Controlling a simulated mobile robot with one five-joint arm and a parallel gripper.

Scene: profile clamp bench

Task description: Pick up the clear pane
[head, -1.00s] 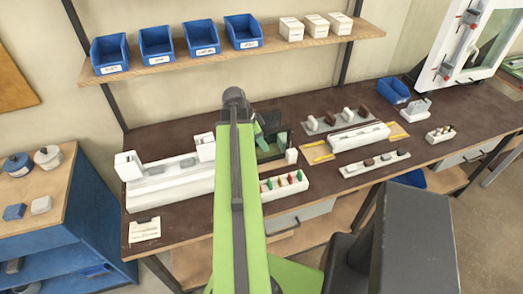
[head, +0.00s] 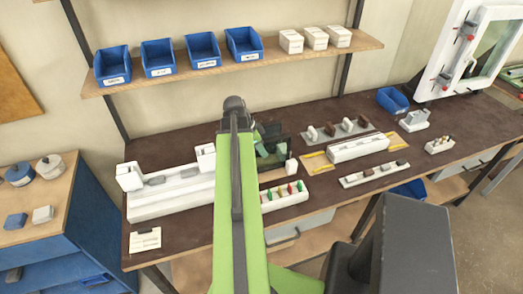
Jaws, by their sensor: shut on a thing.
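My arm reaches up the middle of the head view and hides much of what lies behind it. My gripper (head: 261,140) shows only in part, just right of the arm's far end, over the bench. It is shut on what looks like the clear pane (head: 281,147), a small greenish, see-through sheet in front of a dark upright frame or rack. The pane's lower edge is too small to make out, so I cannot tell whether it touches the rack or the bench.
A long white clamp fixture (head: 170,197) stands left of my arm. A white rack with coloured pegs (head: 285,195) is close on the right. A white profile block (head: 358,148) lies farther right. A shelf (head: 180,75) with blue bins hangs above.

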